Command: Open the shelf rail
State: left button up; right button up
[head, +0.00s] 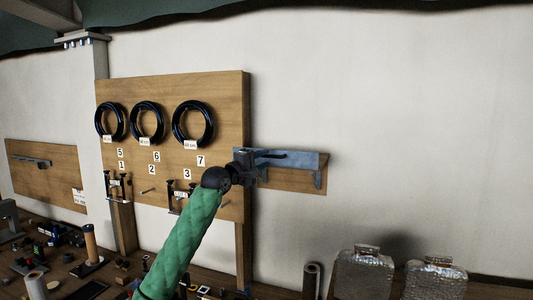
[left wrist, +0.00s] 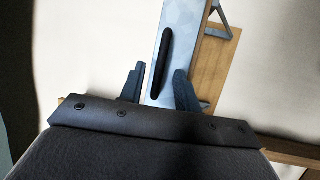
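A small grey-blue metal shelf (head: 302,157) sticks out from a wooden backing board (head: 297,181) on the wall. A dark elongated bar (head: 272,155) shows on its top. My left gripper (head: 254,164) is at the shelf's left end. In the left wrist view, the shelf (left wrist: 177,25) runs away from my left gripper (left wrist: 160,70). Its two fingers stand apart on either side of the dark bar (left wrist: 162,62). I cannot tell whether they touch anything. My green-sleeved left arm hides part of the pegboard. My right gripper is in neither view.
A wooden board (head: 173,90) with several black cable coils and number labels stands left of the shelf. Below is a cluttered bench with a wooden cylinder (head: 91,243), a dark tube (head: 311,281) and two foil-wrapped packs (head: 363,273). The wall right of the shelf is clear.

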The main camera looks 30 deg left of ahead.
pick_arm(q)
jog(key=shift+p+x, duration=0.4)
jog(key=shift+x, duration=0.6)
jog(key=shift+c, duration=0.4)
grip_shut()
jog(key=shift+f, duration=0.1)
